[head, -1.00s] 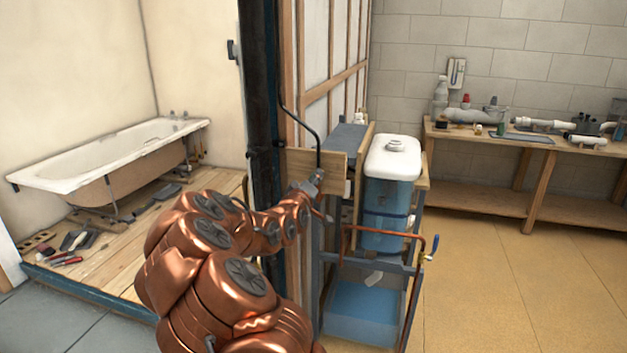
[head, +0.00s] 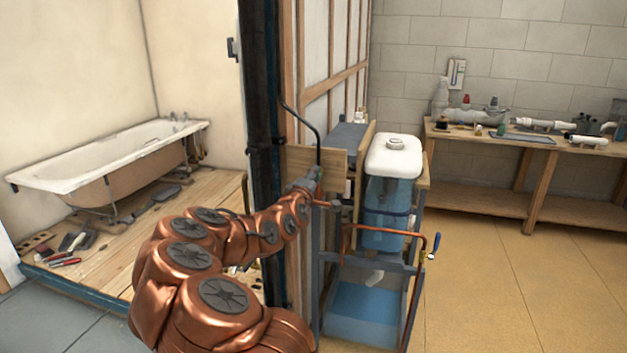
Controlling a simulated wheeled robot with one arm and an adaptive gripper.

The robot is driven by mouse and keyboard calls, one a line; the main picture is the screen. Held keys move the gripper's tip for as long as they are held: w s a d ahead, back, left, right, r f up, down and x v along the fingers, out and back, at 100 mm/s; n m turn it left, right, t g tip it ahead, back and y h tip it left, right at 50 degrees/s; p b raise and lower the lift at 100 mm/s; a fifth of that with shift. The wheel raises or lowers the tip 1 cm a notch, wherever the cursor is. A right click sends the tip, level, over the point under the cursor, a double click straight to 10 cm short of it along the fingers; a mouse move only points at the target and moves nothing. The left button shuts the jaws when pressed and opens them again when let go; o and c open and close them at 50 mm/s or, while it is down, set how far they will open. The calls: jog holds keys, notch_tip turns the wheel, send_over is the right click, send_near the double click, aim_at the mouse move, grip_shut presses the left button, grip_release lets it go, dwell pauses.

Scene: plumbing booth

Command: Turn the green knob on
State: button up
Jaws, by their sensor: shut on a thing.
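The green knob (head: 319,175) shows only as a small green patch at the tip of my gripper, in front of the wooden board by the dark upright post. Most of it is hidden by the gripper, and I cannot tell how far it is turned. My gripper (head: 314,183) is shut on it, at the lower end of the bent dark pipe (head: 319,140). The fingers are small and partly hidden by my copper-coloured arm, which reaches up from the bottom of the view.
A white-topped blue tank (head: 393,165) stands right of the gripper on a blue frame. A bathtub (head: 110,160) is left, a workbench (head: 540,140) right. The tan floor at right is clear.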

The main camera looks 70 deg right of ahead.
jog(key=o, duration=1.2)
jog(key=shift+c, duration=0.2)
jog(key=s+a, duration=0.1)
jog(key=a, duration=1)
jog(key=shift+a, duration=0.35)
jog(key=shift+s+a+f, duration=0.1)
jog(key=shift+s+f, duration=0.05)
dwell(0.5)
